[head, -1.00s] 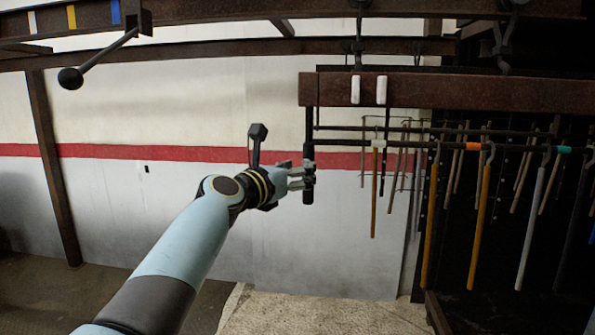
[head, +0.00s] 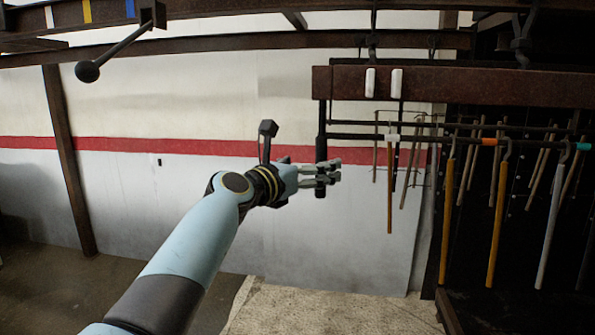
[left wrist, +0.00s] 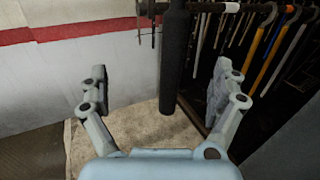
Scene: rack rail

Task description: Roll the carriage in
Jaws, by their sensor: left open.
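A rusty brown beam (head: 450,83) with two white blocks on its face hangs at the upper right in the head view. A dark vertical handle (head: 321,116) hangs below its left end. Thin dark rails with hanging tools run right from there. I cannot tell which of these parts make up the carriage. My left gripper (head: 328,173) is open at the handle's lower end, with its fingers reaching past it in the picture. In the left wrist view the handle (left wrist: 173,62) shows between the spread fingers, not clasped. My right gripper is out of view.
Several yellow and grey hooked rods (head: 497,222) hang at the right, before a dark recess. A brown post (head: 68,160) stands at the left, and a dark ball-ended lever (head: 88,71) hangs at the upper left. The wall with a red stripe (head: 190,147) is behind.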

